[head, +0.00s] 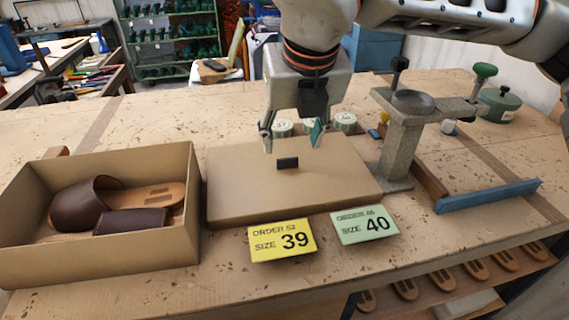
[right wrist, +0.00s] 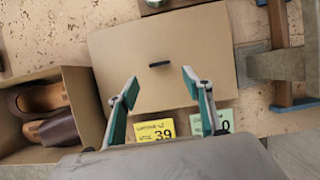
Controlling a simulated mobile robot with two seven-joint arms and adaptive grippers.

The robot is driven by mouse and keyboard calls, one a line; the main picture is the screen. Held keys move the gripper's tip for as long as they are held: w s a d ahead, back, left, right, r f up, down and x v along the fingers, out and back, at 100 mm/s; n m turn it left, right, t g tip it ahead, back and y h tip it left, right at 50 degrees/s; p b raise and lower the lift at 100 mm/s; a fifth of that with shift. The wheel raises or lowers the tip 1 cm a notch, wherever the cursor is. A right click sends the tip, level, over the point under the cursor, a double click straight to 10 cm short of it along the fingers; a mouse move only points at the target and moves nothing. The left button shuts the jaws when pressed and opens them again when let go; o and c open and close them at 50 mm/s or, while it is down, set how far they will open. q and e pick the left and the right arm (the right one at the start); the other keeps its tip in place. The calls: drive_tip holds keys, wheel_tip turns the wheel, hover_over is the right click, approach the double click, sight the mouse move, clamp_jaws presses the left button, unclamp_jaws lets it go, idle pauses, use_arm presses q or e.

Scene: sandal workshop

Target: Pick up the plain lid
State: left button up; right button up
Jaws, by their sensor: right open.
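The plain lid (head: 240,192) is a flat brown cardboard lid with a small dark handle (head: 287,163) near its middle. It lies on the workbench right of the open box, and it also shows in the right wrist view (right wrist: 205,40). My right gripper (head: 292,146) is open and empty above the lid, pointing down, with its fingers spread to either side of the handle in the head view. In the right wrist view the handle (right wrist: 160,65) lies beyond the fingertips. My left gripper is in neither view.
An open cardboard box (head: 155,258) with brown sandals (head: 76,203) stands left of the lid. A yellow size 39 card (head: 281,240) and a green size 40 card (head: 364,225) lie in front. A grey stand (head: 398,150) rises close on the right. Several round tins (head: 345,122) stand behind.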

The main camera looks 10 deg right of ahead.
sight(288, 159)
drive_tip(key=x, duration=0.7)
drive_tip(key=shift+w+f+b, duration=0.2)
drive_tip(key=shift+w+b, duration=0.1)
drive_tip(key=shift+b, duration=0.05)
drive_tip(key=shift+r, duration=0.1)
drive_tip(key=c, duration=1.2)
